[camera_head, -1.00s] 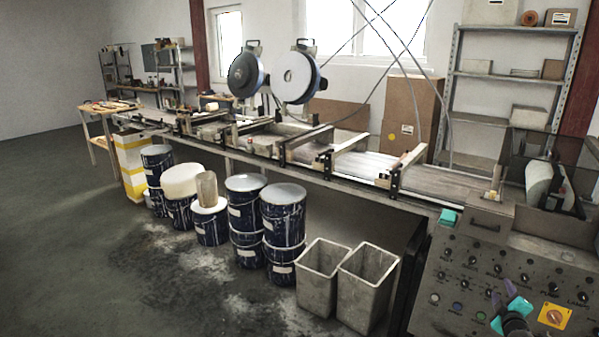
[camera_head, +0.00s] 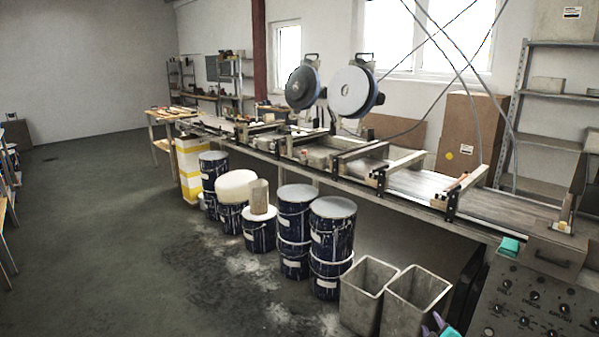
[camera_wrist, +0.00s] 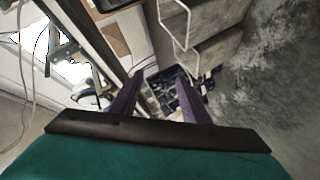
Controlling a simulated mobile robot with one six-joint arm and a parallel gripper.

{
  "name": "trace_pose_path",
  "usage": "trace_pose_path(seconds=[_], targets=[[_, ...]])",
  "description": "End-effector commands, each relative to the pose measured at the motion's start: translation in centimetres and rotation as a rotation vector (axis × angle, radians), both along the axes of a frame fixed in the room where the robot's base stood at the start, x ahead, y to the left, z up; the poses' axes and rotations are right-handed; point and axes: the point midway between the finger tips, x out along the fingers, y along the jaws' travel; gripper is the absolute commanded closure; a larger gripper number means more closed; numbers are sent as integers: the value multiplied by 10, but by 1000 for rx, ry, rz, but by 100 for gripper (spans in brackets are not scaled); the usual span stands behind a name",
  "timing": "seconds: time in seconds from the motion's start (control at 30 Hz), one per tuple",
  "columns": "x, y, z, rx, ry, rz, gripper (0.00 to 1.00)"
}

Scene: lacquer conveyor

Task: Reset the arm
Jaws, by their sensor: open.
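My gripper (camera_head: 437,327) shows only as purple and teal tips at the bottom edge of the head view, in front of the grey bins. In the wrist view my gripper (camera_wrist: 157,95) has its two purple fingers apart, with nothing held between them.
A long conveyor line (camera_head: 420,185) runs along the wall, with two round discs (camera_head: 355,91) above it. Dark paint cans (camera_head: 331,235) and two grey bins (camera_head: 415,300) stand before it. A control panel (camera_head: 540,300) is at lower right.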

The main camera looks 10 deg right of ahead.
Motion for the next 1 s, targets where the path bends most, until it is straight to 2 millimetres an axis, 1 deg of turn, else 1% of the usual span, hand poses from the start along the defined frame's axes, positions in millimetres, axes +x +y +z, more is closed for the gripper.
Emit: trace_pose_path(seconds=[0.03,0.2,0.27,0.43,0.57,0.67,0.77,0.8,0.87,0.97,1.0], targets=[[4,20,-9,18,11,9,58],[12,75,-38,79,52,8,58],[13,94,-48,102,71,5,58],[7,145,-81,168,137,-19,58],[-5,183,-108,218,202,-47,58],[-19,211,-130,258,261,-76,58],[-39,238,-153,297,332,-113,58],[-47,249,-162,312,363,-128,58],[-64,264,-176,335,413,-155,58],[-96,289,-200,375,509,-207,58],[-110,299,-209,390,550,-231,58]])
